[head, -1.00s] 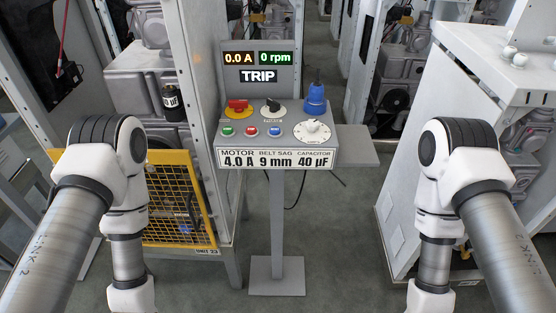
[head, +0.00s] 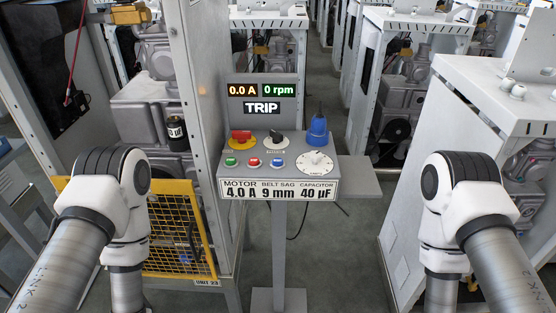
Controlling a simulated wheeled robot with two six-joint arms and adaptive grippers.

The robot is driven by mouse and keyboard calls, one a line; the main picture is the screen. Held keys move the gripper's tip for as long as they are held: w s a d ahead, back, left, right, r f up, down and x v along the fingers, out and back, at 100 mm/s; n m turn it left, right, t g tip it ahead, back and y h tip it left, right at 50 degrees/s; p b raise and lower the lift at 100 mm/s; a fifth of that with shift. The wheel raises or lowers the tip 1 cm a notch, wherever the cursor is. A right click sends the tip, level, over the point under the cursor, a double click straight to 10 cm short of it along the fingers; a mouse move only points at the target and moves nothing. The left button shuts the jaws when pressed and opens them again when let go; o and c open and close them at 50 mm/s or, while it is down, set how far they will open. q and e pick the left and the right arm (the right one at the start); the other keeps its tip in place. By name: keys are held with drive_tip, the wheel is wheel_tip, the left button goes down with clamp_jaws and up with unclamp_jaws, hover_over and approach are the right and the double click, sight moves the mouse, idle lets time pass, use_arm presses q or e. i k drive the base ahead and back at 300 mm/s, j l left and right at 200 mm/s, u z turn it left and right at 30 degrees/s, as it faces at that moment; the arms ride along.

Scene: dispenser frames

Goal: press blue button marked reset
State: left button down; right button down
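The blue button (head: 277,163) is the rightmost of three small buttons on the sloped face of a grey control box (head: 235,176) on a post. Its marking is too small to read. A green button (head: 231,161) and a red button (head: 254,162) sit to its left. The display above reads 0.0 A, 0 rpm and TRIP (head: 262,107). Both my arms show at the lower left and lower right, apart from the box. Neither gripper shows in the head view.
The box also carries a red-and-yellow switch (head: 241,136), a black knob (head: 276,138), a white dial (head: 315,162) and a blue capped cylinder (head: 317,131). A grey side shelf (head: 360,174) juts right. A yellow mesh guard (head: 180,235) stands left, a white cabinet (head: 420,200) right.

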sight(277, 162)
drive_tip(key=i+l+u, duration=0.15)
drive_tip(key=l, duration=0.2)
drive_tip(key=i+l+u, duration=0.1)
drive_tip(key=l, duration=0.2)
drive_tip(key=i+l+u, duration=0.15)
drive_tip(key=l, duration=0.25)
drive_tip(key=i+l+u, duration=0.15)
drive_tip(key=l, duration=0.2)
drive_tip(key=i+l+u, duration=0.1)
drive_tip(key=l, duration=0.3)
